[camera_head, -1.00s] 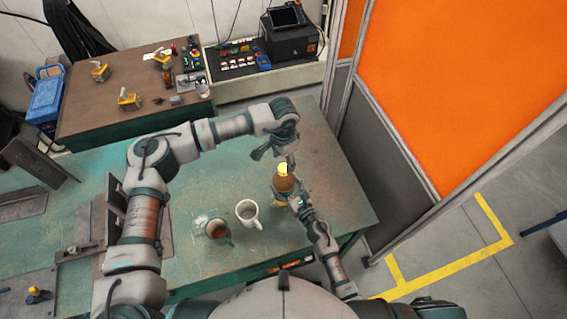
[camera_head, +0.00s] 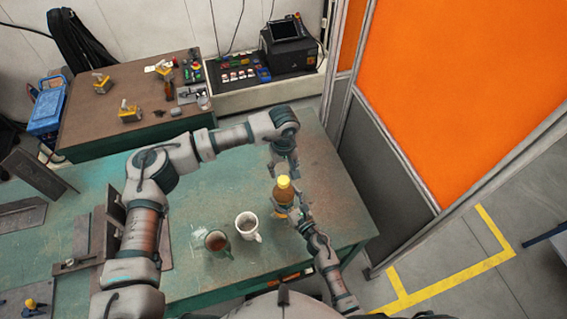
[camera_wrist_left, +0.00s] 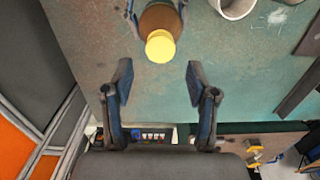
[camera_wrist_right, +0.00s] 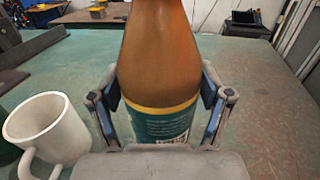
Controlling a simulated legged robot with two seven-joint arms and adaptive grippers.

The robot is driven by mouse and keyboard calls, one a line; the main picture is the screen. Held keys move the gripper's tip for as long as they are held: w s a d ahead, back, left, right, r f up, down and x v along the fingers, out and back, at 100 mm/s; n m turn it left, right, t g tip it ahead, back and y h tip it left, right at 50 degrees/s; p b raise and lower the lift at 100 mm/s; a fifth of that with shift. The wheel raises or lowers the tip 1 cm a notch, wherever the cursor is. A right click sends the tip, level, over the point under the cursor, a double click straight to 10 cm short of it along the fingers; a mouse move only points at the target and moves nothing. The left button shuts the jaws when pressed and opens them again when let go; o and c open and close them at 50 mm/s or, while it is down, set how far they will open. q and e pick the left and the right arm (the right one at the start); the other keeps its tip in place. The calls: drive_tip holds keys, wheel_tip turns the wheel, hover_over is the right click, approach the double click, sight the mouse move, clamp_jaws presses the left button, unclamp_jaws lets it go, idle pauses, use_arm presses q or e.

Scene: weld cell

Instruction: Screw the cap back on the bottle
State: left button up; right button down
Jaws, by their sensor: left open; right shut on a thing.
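The amber bottle (camera_head: 284,196) stands upright, with the yellow cap (camera_head: 283,181) on its top; how tightly it sits cannot be told. My right gripper (camera_head: 292,212) is shut around the bottle's body. The right wrist view shows the fingers on both sides of the bottle (camera_wrist_right: 160,60) at its teal label; the cap is out of that view. My left gripper (camera_head: 283,168) is open and empty, just behind the cap in the head view. In the left wrist view, the cap (camera_wrist_left: 160,46) lies beyond the open fingers (camera_wrist_left: 160,82), roughly centred between them and not touched.
A white mug (camera_head: 246,226) and a dark green cup (camera_head: 217,243) stand on the green table (camera_head: 195,180) left of the bottle. Metal plates lie farther left. An orange-panelled partition (camera_head: 450,80) rises at the right. The table behind the bottle is clear.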

use_arm(q)
drive_tip(key=n, duration=0.5)
drive_tip(key=shift+r+n, duration=0.15)
drive_tip(key=shift+n, duration=0.15)
drive_tip(key=n, duration=0.2)
drive_tip(key=shift+r+n, duration=0.1)
drive_tip(key=shift+n, duration=0.2)
drive_tip(key=n, duration=0.5)
drive_tip(key=shift+r, duration=0.1)
drive_tip(key=n, duration=0.2)
drive_tip(key=shift+r+n, duration=0.1)
drive_tip(key=shift+n, duration=0.3)
drive_tip(key=n, duration=0.5)
drive_tip(key=shift+r, duration=0.15)
drive_tip(key=n, duration=0.2)
drive_tip(key=shift+n, duration=0.4)
drive_tip(key=n, duration=0.5)
drive_tip(key=shift+r, duration=0.2)
drive_tip(key=n, duration=0.2)
drive_tip(key=shift+n, duration=0.4)
drive_tip(key=n, duration=0.4)
drive_tip(key=shift+r+n, duration=0.2)
drive_tip(key=shift+n, duration=0.2)
drive_tip(key=n, duration=0.4)
drive_tip(key=shift+r+n, duration=0.15)
drive_tip(key=shift+n, duration=0.15)
drive_tip(key=n, duration=0.4)
drive_tip(key=shift+r, duration=0.1)
